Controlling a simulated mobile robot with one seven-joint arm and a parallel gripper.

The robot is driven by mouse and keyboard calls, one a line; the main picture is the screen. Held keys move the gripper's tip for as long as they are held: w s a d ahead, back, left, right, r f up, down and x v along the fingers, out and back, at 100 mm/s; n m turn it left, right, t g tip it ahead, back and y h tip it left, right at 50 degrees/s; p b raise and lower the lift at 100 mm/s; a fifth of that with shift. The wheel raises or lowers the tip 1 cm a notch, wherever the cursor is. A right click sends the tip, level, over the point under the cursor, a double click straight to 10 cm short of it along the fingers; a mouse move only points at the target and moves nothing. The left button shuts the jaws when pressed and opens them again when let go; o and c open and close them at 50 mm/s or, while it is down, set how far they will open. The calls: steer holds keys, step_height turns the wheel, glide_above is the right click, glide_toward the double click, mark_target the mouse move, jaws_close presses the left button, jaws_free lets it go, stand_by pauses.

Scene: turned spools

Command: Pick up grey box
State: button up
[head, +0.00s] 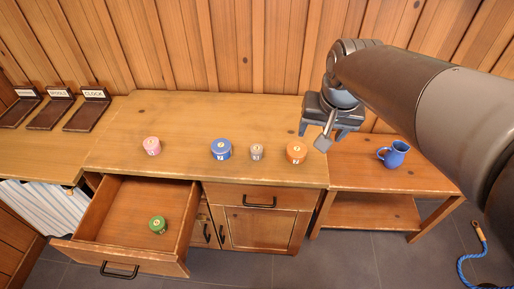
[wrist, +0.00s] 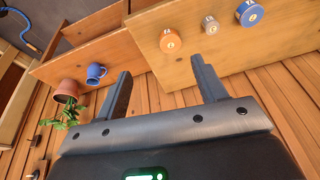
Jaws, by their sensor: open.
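The grey box (head: 257,152) is a small round grey box with a label. It stands on the wooden cabinet top between a blue round box (head: 221,149) and an orange round box (head: 296,152). In the wrist view the grey box (wrist: 210,25) is near the top, between the orange one (wrist: 171,41) and the blue one (wrist: 249,13). My gripper (head: 332,136) is open and empty, above the right end of the cabinet top and to the right of the grey box. Its two fingers (wrist: 163,88) show apart in the wrist view.
A pink round box (head: 152,146) stands further left on the cabinet top. An open drawer (head: 110,225) holds a green round box (head: 158,225). A blue mug (head: 393,154) stands on the lower side table. The wooden wall is close behind. Labelled stands (head: 88,108) are at far left.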

steer(key=w+a+f+g, duration=0.2)
steer(key=w+a+f, duration=0.4)
steer(key=w+a, duration=0.3)
steer(key=m+g, duration=0.1)
steer(key=g, duration=0.1)
glide_above(256, 148)
step_height(256, 148, down, 9)
steer(key=shift+a+f+h, duration=0.2)
steer(key=shift+f+h, duration=0.1)
steer(key=shift+f, duration=0.1)
step_height(256, 148, down, 5)
steer(key=shift+r, duration=0.15)
steer(key=shift+s+d+f, duration=0.1)
steer(key=shift+d+f, duration=0.05)
steer(key=shift+f, duration=1.35)
steer(key=shift+d+f, duration=0.1)
steer(key=shift+f, duration=1.35)
steer(key=shift+c, duration=0.5)
steer(key=c, duration=1)
steer(key=shift+o, duration=0.2)
steer(key=shift+r, duration=0.15)
